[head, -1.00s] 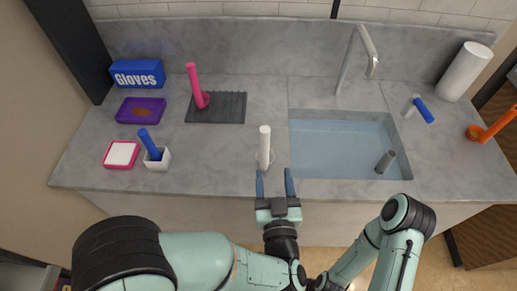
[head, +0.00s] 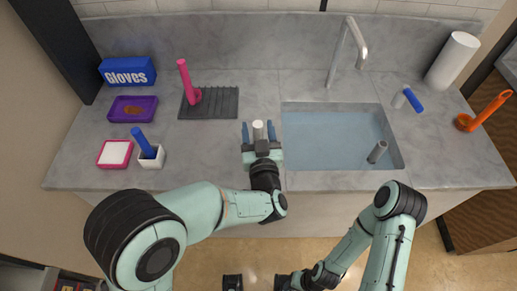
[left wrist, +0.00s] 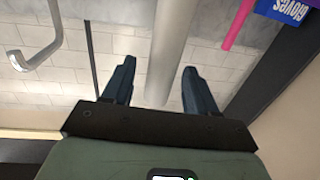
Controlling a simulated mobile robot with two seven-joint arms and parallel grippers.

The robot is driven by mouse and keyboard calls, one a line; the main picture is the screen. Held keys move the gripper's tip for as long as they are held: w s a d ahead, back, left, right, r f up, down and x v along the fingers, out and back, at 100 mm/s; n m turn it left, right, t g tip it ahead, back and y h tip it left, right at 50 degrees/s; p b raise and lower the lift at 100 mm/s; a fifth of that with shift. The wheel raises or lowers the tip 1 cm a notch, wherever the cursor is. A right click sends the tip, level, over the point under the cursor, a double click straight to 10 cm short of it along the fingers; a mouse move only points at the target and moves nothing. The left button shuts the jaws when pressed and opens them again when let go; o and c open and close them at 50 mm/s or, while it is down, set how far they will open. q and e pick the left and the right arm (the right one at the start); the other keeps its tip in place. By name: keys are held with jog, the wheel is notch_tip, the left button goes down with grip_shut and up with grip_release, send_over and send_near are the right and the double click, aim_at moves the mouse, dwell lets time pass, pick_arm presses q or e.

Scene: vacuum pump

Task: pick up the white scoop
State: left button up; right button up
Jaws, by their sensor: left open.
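The white scoop (head: 257,126) stands on the counter left of the sink. In the head view only the top of its white handle shows clearly; the gripper hides its lower part. My left gripper (head: 258,133) is open, with one blue finger on each side of the handle. In the left wrist view the pale handle (left wrist: 168,50) passes between the open fingers (left wrist: 158,82), with a gap to each side.
A sink (head: 335,140) with water and a grey cylinder (head: 377,151) lies right of the scoop. A pink-handled tool (head: 184,80) stands on a dark mat (head: 222,104) behind left. A white cup (head: 151,162) with a blue handle stands left. Counter between cup and scoop is clear.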

pick_arm(q)
jog(key=shift+w, duration=0.3)
grip_shut()
